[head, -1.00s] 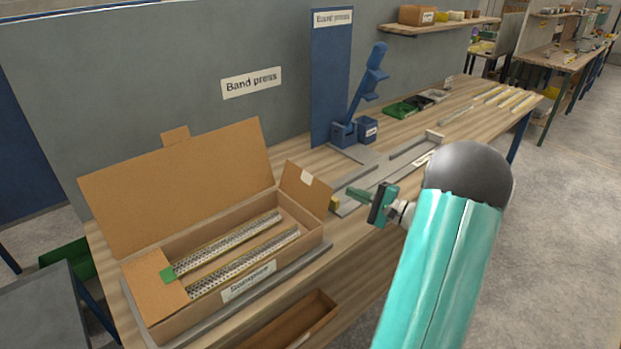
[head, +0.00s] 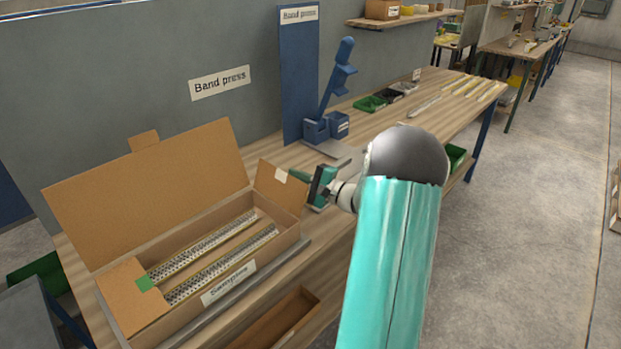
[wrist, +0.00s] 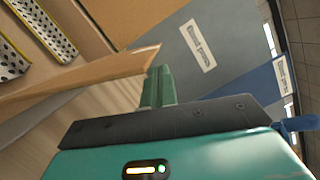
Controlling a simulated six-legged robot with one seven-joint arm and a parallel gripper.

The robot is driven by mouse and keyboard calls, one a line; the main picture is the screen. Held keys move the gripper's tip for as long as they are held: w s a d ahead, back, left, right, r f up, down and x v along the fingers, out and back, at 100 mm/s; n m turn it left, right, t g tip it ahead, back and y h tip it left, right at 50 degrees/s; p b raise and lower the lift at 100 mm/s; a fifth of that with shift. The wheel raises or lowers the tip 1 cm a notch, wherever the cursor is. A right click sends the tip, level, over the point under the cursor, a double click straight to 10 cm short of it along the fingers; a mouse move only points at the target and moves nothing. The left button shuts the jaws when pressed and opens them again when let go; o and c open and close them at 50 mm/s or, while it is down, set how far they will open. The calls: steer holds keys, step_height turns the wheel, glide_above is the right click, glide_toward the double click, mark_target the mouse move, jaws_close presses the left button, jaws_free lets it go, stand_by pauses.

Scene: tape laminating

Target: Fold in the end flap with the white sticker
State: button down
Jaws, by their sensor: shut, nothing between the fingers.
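The open cardboard box (head: 268,258) lies on the workbench with perforated metal strips inside. The end flap with the white sticker (head: 279,189) stands up and leans outward at the box's right end. The flap with the green sticker (head: 126,297) lies folded in at the left end. My gripper (head: 302,175) is shut and empty, beside the outer side of the white-sticker flap, near its upper edge. In the wrist view the shut green fingers (wrist: 158,88) are close to the flap's edge (wrist: 130,66); I cannot tell whether they touch.
The large lid flap (head: 150,190) stands open at the back, before the grey panel. A blue band press (head: 325,125) stands behind my gripper. A grey rail runs along the box's front, with an open brown drawer (head: 275,325) below.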

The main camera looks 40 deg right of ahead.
steer(key=shift+w+a+r, duration=0.1)
steer(key=shift+w+a, duration=0.05)
steer(key=shift+a, duration=0.4)
steer(key=shift+a, duration=0.1)
steer(key=shift+a+r+n, duration=0.2)
steer(key=shift+n, duration=0.2)
